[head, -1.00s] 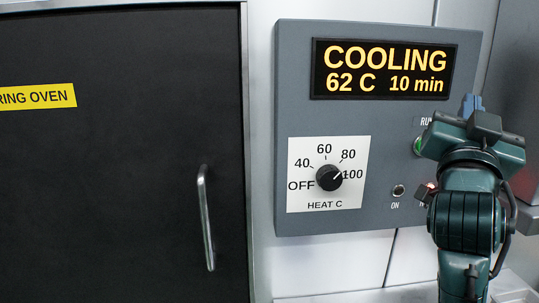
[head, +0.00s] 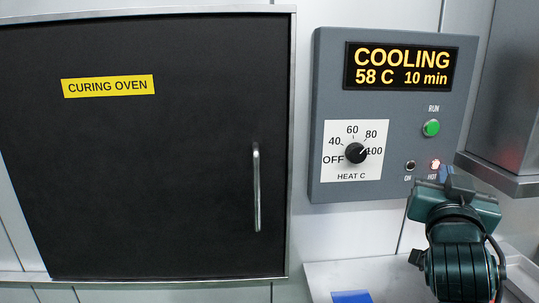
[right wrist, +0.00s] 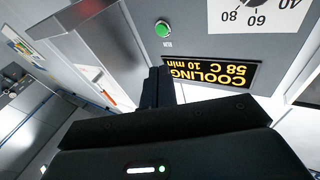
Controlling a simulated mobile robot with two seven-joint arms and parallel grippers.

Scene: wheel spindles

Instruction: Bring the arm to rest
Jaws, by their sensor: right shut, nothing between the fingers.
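My right gripper (head: 446,173) is in front of the grey control panel (head: 328,110), just below its lower right corner, apart from the green RUN button (head: 431,128). Its two dark fingers (right wrist: 157,86) are together with nothing between them in the right wrist view. The arm rises from the bottom right of the head view. The display (head: 402,67) reads COOLING, 58 C, 10 min. The heat dial (head: 355,153) points near 100. The HOT lamp (head: 435,164) glows red and the ON lamp (head: 410,165) is dark. My left gripper is not in view.
The black curing oven door (head: 150,170), with a vertical handle (head: 256,187), looks shut at the left. A grey metal box (head: 503,85) juts out right of the panel. A pale ledge (head: 395,277) with a blue item (head: 351,297) lies below.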

